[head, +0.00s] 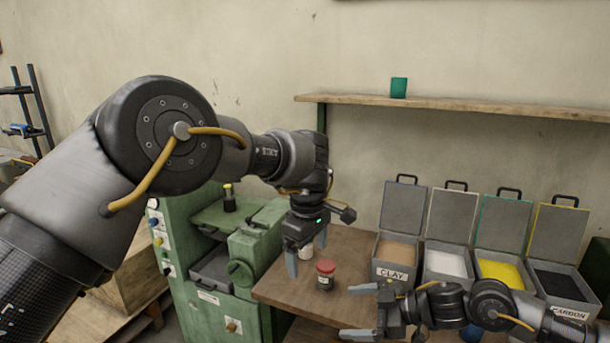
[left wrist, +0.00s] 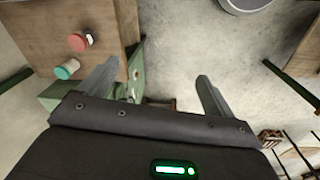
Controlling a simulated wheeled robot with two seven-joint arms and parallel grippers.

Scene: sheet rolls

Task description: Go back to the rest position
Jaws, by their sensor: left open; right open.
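My left gripper (head: 306,255) is in the middle of the head view, above the left edge of the wooden table (head: 345,262), pointing down. Its two fingers are spread and empty; they also show apart in the left wrist view (left wrist: 160,85), with floor and the table edge beyond. My right gripper (head: 358,311) is low in the head view, in front of the table, pointing left. Its fingers are apart with nothing between them.
A red-capped jar (head: 325,274) stands on the table close to my left gripper; a teal-capped jar (left wrist: 67,69) stands near it. Open-lidded bins, including clay (head: 393,272), stand at right. A green machine (head: 215,270) is left of the table.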

